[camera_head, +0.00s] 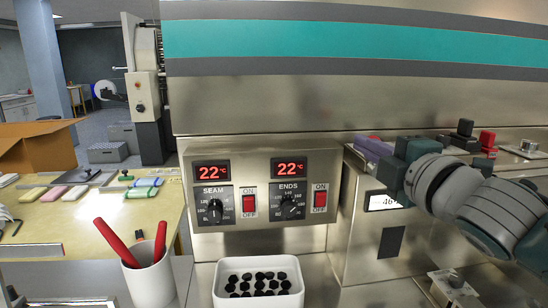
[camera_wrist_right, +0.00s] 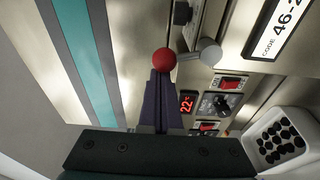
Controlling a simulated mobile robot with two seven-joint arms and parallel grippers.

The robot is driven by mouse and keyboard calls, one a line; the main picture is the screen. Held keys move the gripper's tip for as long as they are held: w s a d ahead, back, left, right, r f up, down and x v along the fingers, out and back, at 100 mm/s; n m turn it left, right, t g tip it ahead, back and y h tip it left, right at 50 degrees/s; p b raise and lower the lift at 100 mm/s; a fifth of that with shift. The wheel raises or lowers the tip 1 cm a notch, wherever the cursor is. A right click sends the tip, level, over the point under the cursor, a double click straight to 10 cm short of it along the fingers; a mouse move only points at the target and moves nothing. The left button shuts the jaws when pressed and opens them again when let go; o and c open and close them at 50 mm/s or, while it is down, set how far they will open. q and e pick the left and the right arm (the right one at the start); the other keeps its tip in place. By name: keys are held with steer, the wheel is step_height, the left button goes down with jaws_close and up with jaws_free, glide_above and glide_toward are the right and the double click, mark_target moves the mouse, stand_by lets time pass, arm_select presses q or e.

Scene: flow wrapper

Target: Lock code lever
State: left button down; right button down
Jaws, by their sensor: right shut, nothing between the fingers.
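The code lever shows in the right wrist view as a red ball knob (camera_wrist_right: 166,60) with a short rod to a round grey pivot (camera_wrist_right: 205,52). My right gripper (camera_wrist_right: 161,76) is shut and empty, its purple fingertips right at the red knob; I cannot tell whether they touch it. In the head view my right gripper (camera_head: 362,146) is in front of the machine's upper right ledge, and the lever is mostly hidden behind it. A label reading "CODE 46-2" (camera_wrist_right: 284,28) is beside the lever; part of it shows in the head view (camera_head: 383,202). My left gripper is not in view.
The heater panel (camera_head: 265,185) with two 22°C displays, dials and red switches is left of my right arm. Below it stands a white bin (camera_head: 258,300) of black pieces. A white cup (camera_head: 152,283) holds red sticks. Another red knob (camera_head: 487,139) stands behind my arm.

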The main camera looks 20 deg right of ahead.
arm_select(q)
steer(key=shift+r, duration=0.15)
arm_select(e)
steer(key=shift+s+d+r+m+t+h, duration=0.15)
steer(key=shift+d+m, duration=0.4)
steer(key=shift+m, duration=0.55)
steer(key=shift+s+d+r+m+t+h, duration=0.15)
steer(key=shift+d+m, duration=0.35)
steer(key=shift+m, duration=0.6)
steer(key=shift+s+d+r+m+t+h, duration=0.15)
steer(key=shift+d+m, duration=0.4)
steer(key=shift+m, duration=0.55)
steer(key=shift+w, duration=0.1)
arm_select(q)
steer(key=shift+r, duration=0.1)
arm_select(e)
steer(key=shift+r, duration=0.1)
